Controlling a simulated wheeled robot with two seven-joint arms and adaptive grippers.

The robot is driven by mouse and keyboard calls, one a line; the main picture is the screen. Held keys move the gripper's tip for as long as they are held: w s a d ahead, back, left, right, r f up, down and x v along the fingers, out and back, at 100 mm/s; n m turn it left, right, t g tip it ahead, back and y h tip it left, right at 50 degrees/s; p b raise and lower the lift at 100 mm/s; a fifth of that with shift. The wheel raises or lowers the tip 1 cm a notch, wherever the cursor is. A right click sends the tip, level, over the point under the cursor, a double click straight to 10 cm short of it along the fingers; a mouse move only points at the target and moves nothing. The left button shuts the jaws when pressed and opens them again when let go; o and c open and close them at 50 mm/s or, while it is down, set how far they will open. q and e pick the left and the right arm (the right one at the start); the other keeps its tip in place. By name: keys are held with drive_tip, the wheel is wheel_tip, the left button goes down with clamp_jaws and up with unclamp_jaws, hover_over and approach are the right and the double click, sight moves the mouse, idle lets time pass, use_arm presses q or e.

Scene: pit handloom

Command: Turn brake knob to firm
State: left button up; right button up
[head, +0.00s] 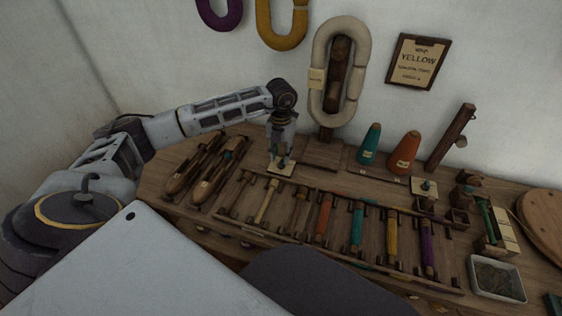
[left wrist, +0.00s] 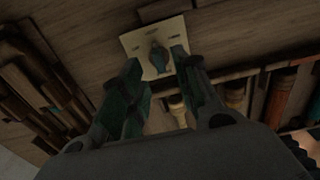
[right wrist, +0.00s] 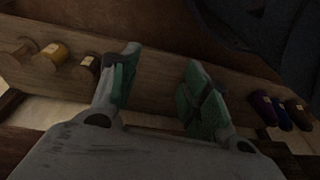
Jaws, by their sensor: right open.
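A pale plate (head: 280,170) with a small dark teal knob lies on the bench left of centre in the head view. In the left wrist view the knob (left wrist: 159,57) stands in the middle of the plate (left wrist: 141,40); its markings are too small to read. My left gripper (head: 282,158) points down over this plate. In the left wrist view its fingers (left wrist: 157,62) are apart, with the knob showing between and just beyond the tips; I cannot tell whether they touch it. A similar plate with a knob (head: 425,185) lies further right. My right gripper (right wrist: 158,75) is open and empty.
A rack (head: 340,207) of coloured bobbins lies in front of the left gripper. Wooden shuttles (head: 205,170) lie to its left. Teal (head: 369,145) and orange (head: 404,153) cones stand behind, and a metal tray (head: 497,280) at right.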

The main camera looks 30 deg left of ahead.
sight(281, 162)
use_arm(q)
drive_tip(key=shift+f, duration=1.8)
use_arm(e)
drive_tip(key=shift+w+a+r, duration=0.1)
drive_tip(key=shift+w+r, duration=0.2)
drive_tip(key=shift+r, duration=0.5)
use_arm(q)
drive_tip(key=c, duration=0.6)
clamp_jaws()
use_arm(e)
drive_tip(key=shift+s+f, duration=0.1)
drive_tip(key=shift+f, duration=0.1)
